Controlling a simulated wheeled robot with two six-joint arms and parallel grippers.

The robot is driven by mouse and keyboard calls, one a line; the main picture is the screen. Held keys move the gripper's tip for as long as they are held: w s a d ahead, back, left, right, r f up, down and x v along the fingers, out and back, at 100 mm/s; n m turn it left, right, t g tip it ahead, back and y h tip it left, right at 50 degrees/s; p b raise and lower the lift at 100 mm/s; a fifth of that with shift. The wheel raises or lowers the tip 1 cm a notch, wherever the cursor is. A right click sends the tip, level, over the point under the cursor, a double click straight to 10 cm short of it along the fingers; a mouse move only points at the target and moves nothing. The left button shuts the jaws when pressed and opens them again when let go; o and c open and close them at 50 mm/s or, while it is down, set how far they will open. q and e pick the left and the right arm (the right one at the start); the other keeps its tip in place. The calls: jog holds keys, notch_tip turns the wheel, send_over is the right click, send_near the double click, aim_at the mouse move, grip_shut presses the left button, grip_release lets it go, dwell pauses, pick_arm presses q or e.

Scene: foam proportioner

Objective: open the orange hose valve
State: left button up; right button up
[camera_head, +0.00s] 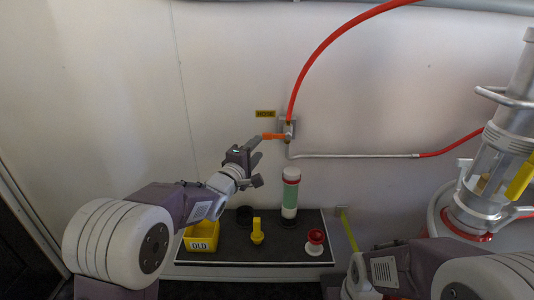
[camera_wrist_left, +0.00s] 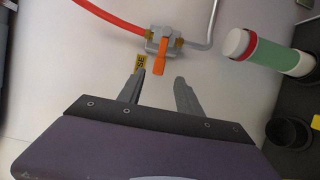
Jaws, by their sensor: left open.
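The orange hose valve handle (camera_head: 272,136) sticks out to the left from a metal valve body (camera_head: 289,130) on the white wall. A red hose rises from the valve and a thin metal pipe leaves below it. My left gripper (camera_head: 257,150) is open just left of and below the handle. In the left wrist view the orange handle (camera_wrist_left: 160,60) points toward the gap between the fingertips of my left gripper (camera_wrist_left: 160,77). Its tip is near the fingertips, and I cannot tell whether they touch. My right gripper is not seen.
A black shelf (camera_head: 277,232) below holds a green and white cylinder (camera_head: 291,195), a yellow bin marked OLD (camera_head: 201,238), a yellow part (camera_head: 257,232) and a red and white spool (camera_head: 315,242). A metal and glass apparatus (camera_head: 492,165) stands at right.

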aim_at(266, 138)
pick_arm(q)
jog(key=x, duration=0.9)
jog(key=shift+r, duration=0.1)
grip_shut()
dwell(1.2)
